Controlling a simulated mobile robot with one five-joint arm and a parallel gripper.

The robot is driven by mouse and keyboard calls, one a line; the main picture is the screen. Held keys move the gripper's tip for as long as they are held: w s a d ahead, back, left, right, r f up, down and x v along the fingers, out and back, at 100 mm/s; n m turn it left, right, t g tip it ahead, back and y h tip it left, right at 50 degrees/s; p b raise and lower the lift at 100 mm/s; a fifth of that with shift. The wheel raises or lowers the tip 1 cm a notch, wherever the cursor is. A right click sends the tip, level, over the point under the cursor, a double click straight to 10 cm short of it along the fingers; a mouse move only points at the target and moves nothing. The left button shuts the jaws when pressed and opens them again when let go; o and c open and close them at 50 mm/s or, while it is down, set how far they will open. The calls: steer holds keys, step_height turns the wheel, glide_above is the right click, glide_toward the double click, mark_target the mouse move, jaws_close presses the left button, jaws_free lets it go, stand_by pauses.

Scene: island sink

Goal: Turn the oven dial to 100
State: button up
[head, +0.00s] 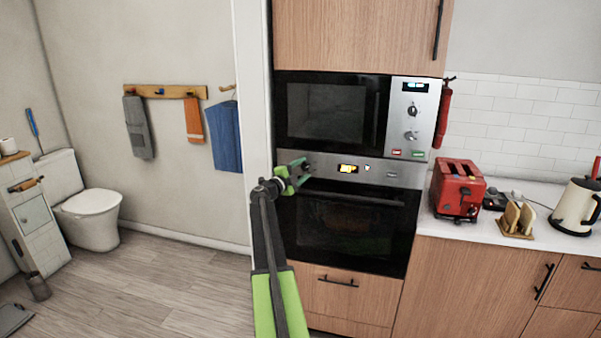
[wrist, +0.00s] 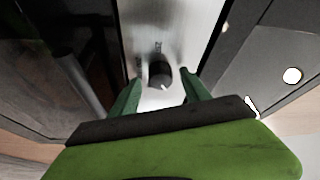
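The oven (head: 342,222) is built into the tall cabinet, below the microwave, with a metal control panel and a lit display (head: 348,168). My gripper (head: 298,174) is at the left end of this panel. In the wrist view my gripper (wrist: 160,78) is open, with one green finger on each side of a dark round dial (wrist: 159,72). The dial carries a small light mark on its lower edge. I cannot tell whether the fingers touch it. In the head view this dial is hidden behind my gripper.
The microwave (head: 333,112) with its own knobs is just above. A red toaster (head: 457,190) and a kettle (head: 577,207) stand on the counter (head: 480,232) at right. A white wall edge (head: 253,90) is close on the left.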

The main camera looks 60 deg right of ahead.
steer(key=shift+a, duration=0.2)
steer(key=w+a+f+b, duration=0.1)
steer(key=a, duration=1.6)
steer(key=shift+w+f, duration=0.2)
steer(key=shift+w, duration=0.15)
